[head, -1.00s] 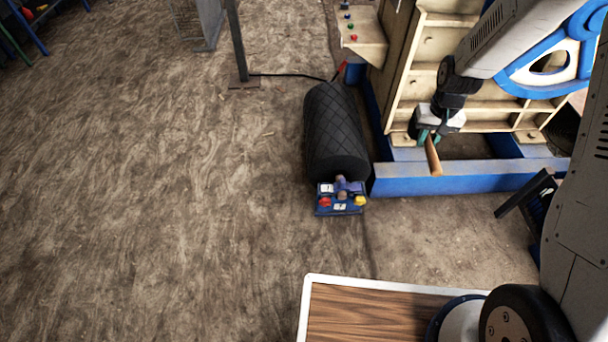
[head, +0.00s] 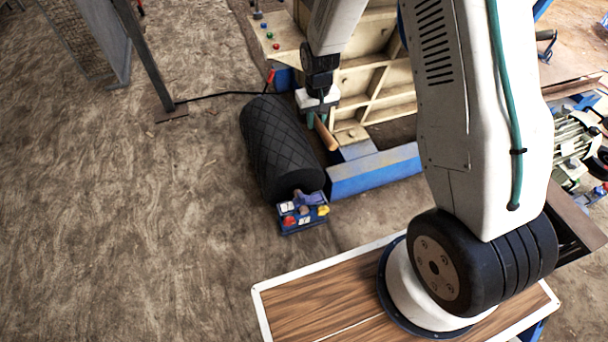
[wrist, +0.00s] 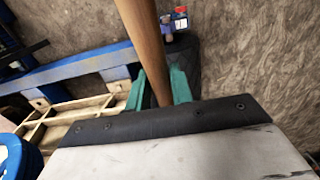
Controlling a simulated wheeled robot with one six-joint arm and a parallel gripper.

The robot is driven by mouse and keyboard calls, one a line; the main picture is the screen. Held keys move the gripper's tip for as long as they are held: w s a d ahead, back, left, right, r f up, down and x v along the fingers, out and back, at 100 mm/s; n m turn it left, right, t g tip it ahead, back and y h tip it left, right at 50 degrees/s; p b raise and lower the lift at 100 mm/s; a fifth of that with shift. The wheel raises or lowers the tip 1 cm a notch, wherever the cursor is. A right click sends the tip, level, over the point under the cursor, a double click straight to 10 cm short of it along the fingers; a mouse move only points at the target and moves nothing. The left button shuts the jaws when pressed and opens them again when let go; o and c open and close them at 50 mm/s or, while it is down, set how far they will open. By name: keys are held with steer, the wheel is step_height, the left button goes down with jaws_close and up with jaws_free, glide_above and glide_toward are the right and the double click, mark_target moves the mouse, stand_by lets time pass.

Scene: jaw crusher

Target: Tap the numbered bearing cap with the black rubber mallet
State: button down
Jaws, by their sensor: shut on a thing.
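My gripper (head: 317,120) is shut on a light wooden handle (head: 326,134); in the wrist view the handle (wrist: 147,45) runs up between my teal fingers (wrist: 158,88). No black mallet head can be made out on it. A small blue block (head: 304,214) with white labels, a red and a yellow round part and a purplish part stands at the near end of a black quilted roll, left of and below my gripper in the head view. It shows partly at the top of the wrist view (wrist: 174,22). The labels are too small to read, and I cannot tell which part is the cap.
The black quilted roll (head: 284,150) lies just left of my gripper. A beige ribbed frame (head: 375,75) and blue beam (head: 375,170) stand right of it. A dark post (head: 150,55) with a cable is at upper left. Bare floor (head: 130,220) is free at left.

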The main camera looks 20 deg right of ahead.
step_height(320, 180, down, 30)
steer(key=s+a+t, duration=0.1)
steer(key=s+a, duration=0.1)
steer(key=a, duration=0.1)
steer(key=shift+s+r, duration=0.15)
steer(key=shift+r, duration=0.1)
steer(key=shift+s, duration=0.1)
step_height(320, 180, down, 15)
steer(key=shift+r, duration=2.55)
